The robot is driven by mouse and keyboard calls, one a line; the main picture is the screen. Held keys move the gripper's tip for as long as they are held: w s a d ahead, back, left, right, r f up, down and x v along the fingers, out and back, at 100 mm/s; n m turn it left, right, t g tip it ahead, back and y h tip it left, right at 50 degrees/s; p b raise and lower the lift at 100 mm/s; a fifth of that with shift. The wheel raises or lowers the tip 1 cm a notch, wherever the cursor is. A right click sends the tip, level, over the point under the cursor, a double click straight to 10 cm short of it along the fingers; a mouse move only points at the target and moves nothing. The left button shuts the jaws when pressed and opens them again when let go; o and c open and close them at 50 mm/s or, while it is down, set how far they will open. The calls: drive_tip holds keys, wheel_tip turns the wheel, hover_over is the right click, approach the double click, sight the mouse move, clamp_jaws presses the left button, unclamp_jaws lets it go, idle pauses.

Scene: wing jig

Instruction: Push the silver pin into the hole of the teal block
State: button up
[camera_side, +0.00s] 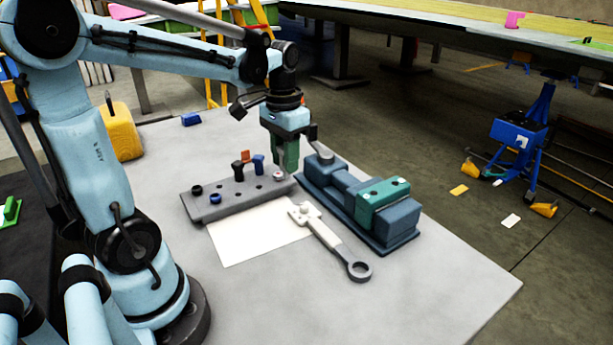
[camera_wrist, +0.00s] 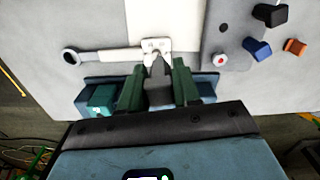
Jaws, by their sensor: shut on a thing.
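The teal block (camera_side: 383,200) is clamped in the blue-grey vise (camera_side: 345,190), with small dark holes in its top. It also shows at the left in the wrist view (camera_wrist: 102,97). My gripper (camera_side: 285,165) has green fingers pointing down, behind the far right end of the grey rack and left of the vise, apart from the teal block. In the wrist view my gripper (camera_wrist: 158,88) is shut on a grey pointed piece (camera_wrist: 158,68), which appears to be the silver pin. A thin silver part (camera_side: 283,183) shows below the fingers. Its tip is hard to make out.
The grey rack (camera_side: 230,205) holds black, blue and orange knobs and a red-and-white one. A white sheet (camera_side: 255,238) and a grey ring-ended tool (camera_side: 330,240) lie in front. A blue block (camera_side: 191,119) lies at the back. The table's front right is clear.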

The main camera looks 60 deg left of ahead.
drive_tip(key=w+d+r, duration=0.3)
drive_tip(key=w+d, duration=0.3)
drive_tip(key=d, duration=0.1)
drive_tip(key=w+d+r, duration=0.3)
drive_tip(key=w+d, duration=0.3)
drive_tip(key=w, duration=0.1)
drive_tip(key=shift+s+f, duration=0.15)
drive_tip(key=shift+f, duration=3)
drive_tip(key=shift+f, duration=1.4)
drive_tip(key=o, duration=1.1)
